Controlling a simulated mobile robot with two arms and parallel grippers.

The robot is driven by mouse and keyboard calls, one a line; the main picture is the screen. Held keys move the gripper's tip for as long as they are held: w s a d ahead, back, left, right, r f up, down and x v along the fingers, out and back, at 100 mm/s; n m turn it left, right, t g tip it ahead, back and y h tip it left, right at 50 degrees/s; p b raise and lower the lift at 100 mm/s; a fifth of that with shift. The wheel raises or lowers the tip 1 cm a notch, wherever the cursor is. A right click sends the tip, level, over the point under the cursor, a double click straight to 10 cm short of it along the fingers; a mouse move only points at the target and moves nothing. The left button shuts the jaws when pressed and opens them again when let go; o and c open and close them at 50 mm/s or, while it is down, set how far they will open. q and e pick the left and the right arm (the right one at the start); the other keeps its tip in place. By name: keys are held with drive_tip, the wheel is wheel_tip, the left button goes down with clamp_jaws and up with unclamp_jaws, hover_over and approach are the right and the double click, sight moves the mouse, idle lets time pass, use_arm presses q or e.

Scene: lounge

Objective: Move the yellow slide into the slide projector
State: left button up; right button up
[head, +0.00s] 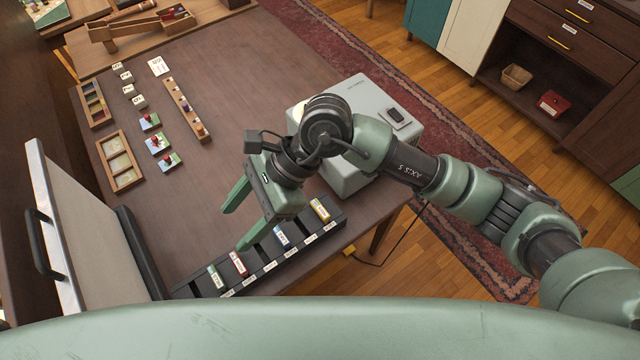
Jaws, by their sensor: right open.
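The yellow slide (320,209) stands in the far right part of a long black rack (262,268) at the table's near edge. The slide projector (384,98) looks to be the pale grey box with a black switch, at the table's right side; my right arm hides part of it. My right gripper (243,215) is open, with nothing between its fingers. It hangs above and left of the rack, apart from the yellow slide. My left gripper is out of view.
The rack also holds a green slide (216,278), a red slide (239,264) and a blue slide (281,236). A white panel with a black handle (40,245) stands at left. Small blocks and trays (120,160) lie farther back. The table's middle is clear.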

drive_tip(key=w+d+f+n+t+h, duration=0.1)
drive_tip(key=w+d+f+t+h, duration=0.1)
drive_tip(key=w+d+f+h, duration=0.45)
drive_tip(key=r+t+h, duration=0.2)
hover_over(320, 209)
drive_tip(key=shift+w+f+n+y, duration=0.15)
drive_tip(key=shift+n+y, duration=0.1)
drive_tip(key=shift+n, duration=0.15)
drive_tip(key=shift+f+b, duration=0.3)
drive_tip(key=shift+f, duration=0.25)
wheel_tip(320, 209, down, 7)
drive_tip(key=b, duration=0.4)
drive_tip(key=shift+r+b, duration=0.1)
drive_tip(key=shift+b, duration=0.3)
drive_tip(key=shift+f+b, duration=0.55)
drive_tip(key=shift+b, duration=0.15)
drive_tip(key=c, duration=1.1)
drive_tip(key=shift+r+p, duration=1.45)
drive_tip(key=shift+r, duration=2.1)
drive_tip(key=shift+c, duration=0.2)
